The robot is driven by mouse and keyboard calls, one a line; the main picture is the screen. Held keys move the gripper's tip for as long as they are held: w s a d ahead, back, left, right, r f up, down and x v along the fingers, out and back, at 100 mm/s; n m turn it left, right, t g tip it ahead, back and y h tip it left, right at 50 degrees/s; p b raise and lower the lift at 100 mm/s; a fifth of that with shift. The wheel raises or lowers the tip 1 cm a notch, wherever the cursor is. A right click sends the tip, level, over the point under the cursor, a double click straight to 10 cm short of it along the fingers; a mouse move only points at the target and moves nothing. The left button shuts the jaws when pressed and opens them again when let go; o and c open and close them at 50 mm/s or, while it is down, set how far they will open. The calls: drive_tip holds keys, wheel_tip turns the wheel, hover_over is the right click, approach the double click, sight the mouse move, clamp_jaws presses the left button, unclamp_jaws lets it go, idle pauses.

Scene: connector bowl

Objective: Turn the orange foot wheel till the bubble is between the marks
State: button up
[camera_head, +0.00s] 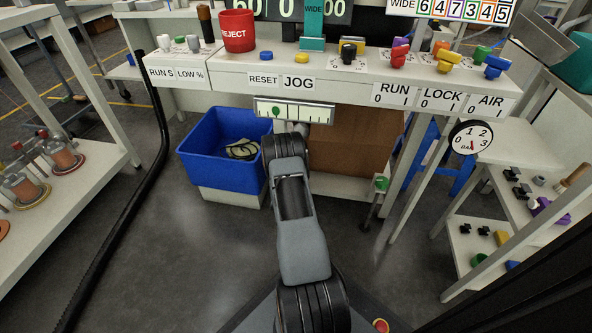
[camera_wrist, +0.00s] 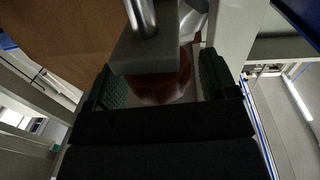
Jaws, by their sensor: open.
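The bubble level (camera_head: 300,111) is a pale strip with dark marks on the front of the bench. Its green bubble (camera_head: 276,111) sits well left of the strip's middle. In the wrist view the orange foot wheel (camera_wrist: 160,90) looks dark reddish-brown, under a grey block with a metal rod. My gripper (camera_wrist: 163,78) is open, with one green-padded finger on each side of the wheel. I cannot tell whether either pad touches it. In the head view the wheel and fingertips are hidden behind my arm and the bench front.
A blue bin (camera_head: 222,170) stands left of my arm and a brown box (camera_head: 350,142) right of it, under the bench. A bench leg (camera_head: 407,190) is farther right. Shelves stand at both sides. The floor (camera_head: 190,250) at left front is clear.

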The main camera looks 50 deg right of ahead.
drive_tip(key=shift+c, duration=0.3)
drive_tip(key=c, duration=0.9)
drive_tip(key=shift+o, duration=0.2)
drive_tip(key=shift+t, duration=0.3)
drive_tip(key=n+t+y, duration=0.4)
drive_tip(key=t, duration=0.1)
drive_tip(key=shift+s+d+n+y, duration=0.1)
drive_tip(key=shift+s+n+y, duration=0.05)
drive_tip(key=shift+n+y, duration=0.2)
drive_tip(key=n+t+y, duration=0.2)
drive_tip(key=y, duration=0.1)
drive_tip(key=n+t+y, duration=0.1)
drive_tip(key=n+y, duration=0.2)
drive_tip(key=y, duration=0.1)
drive_tip(key=shift+n+t+y, duration=0.25)
drive_tip(key=shift+t, duration=0.15)
drive_tip(key=n+y, duration=0.2)
drive_tip(key=y, duration=0.1)
drive_tip(key=n+y, duration=0.2)
drive_tip(key=y, duration=0.2)
drive_tip(key=shift+n, duration=0.3)
drive_tip(key=n+g+y, duration=0.1)
drive_tip(key=n+y, duration=0.1)
drive_tip(key=y, duration=0.1)
drive_tip(key=n+g+y, duration=0.1)
drive_tip(key=n+y, duration=0.1)
drive_tip(key=y, duration=0.2)
drive_tip(key=shift+n+g, duration=0.4)
drive_tip(key=shift+y, duration=0.3)
